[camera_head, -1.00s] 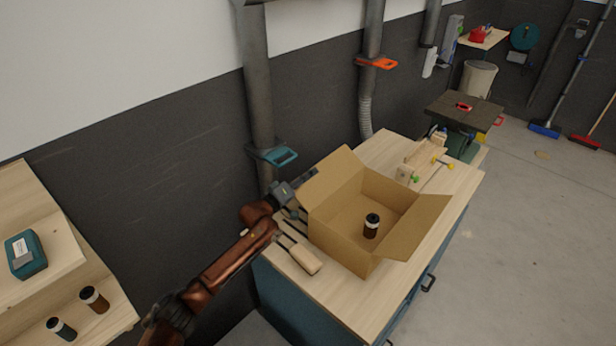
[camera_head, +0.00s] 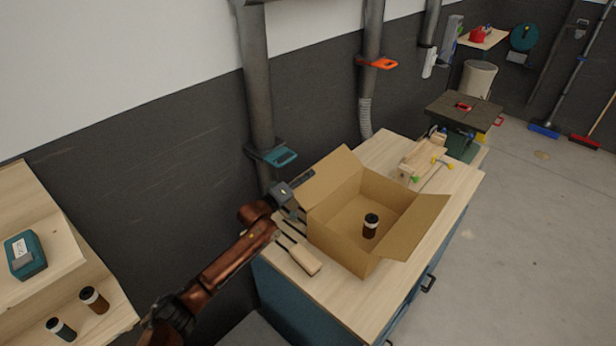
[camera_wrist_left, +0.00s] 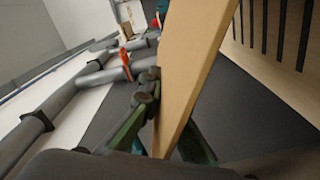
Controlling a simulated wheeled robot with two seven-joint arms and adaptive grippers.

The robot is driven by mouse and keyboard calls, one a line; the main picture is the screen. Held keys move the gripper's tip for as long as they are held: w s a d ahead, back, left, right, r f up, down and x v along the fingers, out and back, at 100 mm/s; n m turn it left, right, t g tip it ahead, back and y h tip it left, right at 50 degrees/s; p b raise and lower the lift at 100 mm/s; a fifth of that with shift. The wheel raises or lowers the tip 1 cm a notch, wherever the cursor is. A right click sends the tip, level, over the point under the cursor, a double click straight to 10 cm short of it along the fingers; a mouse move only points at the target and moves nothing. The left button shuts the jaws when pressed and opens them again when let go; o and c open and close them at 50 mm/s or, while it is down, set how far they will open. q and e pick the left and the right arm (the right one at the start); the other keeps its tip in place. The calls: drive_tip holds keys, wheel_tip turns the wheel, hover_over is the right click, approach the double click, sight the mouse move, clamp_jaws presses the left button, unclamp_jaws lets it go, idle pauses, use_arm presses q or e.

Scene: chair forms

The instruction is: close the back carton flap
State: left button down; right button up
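The open cardboard carton (camera_head: 342,235) stands on the workbench. Its back flap (camera_head: 332,175) on the wall side stands up and leans outward. My left gripper (camera_head: 298,193) is at the left end of this flap. In the left wrist view the flap (camera_wrist_left: 192,70) shows nearly edge-on, crossing in front of part of the green fingers (camera_wrist_left: 160,135). It hides one finger's upper part, so I cannot tell how far the fingers are apart or whether they grip it. My right gripper is in neither view.
A dark jar (camera_head: 370,226) stands inside the carton. The right flap (camera_head: 425,225) is splayed outward. A wooden-handled tool (camera_head: 305,260) lies left of the carton. Clamps (camera_head: 432,172) lie on the bench beyond it. A pipe with a teal handle (camera_head: 277,157) runs up the wall behind my gripper.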

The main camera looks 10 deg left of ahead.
use_arm(q)
drive_tip(key=m+p, duration=0.1)
drive_tip(key=d+r+m+p, duration=0.1)
drive_tip(key=s+d+r+m+p, duration=0.1)
drive_tip(key=shift+s+r+m, duration=0.1)
drive_tip(key=shift+r+m, duration=0.15)
drive_tip(key=shift+m, duration=0.05)
drive_tip(key=shift+s+d+r+m+p, duration=0.35)
drive_tip(key=shift+d+m+p, duration=0.2)
drive_tip(key=shift+m, duration=0.3)
drive_tip(key=shift+s+d+r+m+p, duration=0.3)
drive_tip(key=shift+d+m+p, duration=0.2)
drive_tip(key=shift+m, duration=0.35)
drive_tip(key=c, duration=2.7)
unclamp_jaws()
drive_tip(key=shift+f, duration=0.1)
drive_tip(key=o, duration=0.5)
drive_tip(key=shift+s+a, duration=0.35)
drive_tip(key=shift+s, duration=0.15)
drive_tip(key=v, duration=1.1)
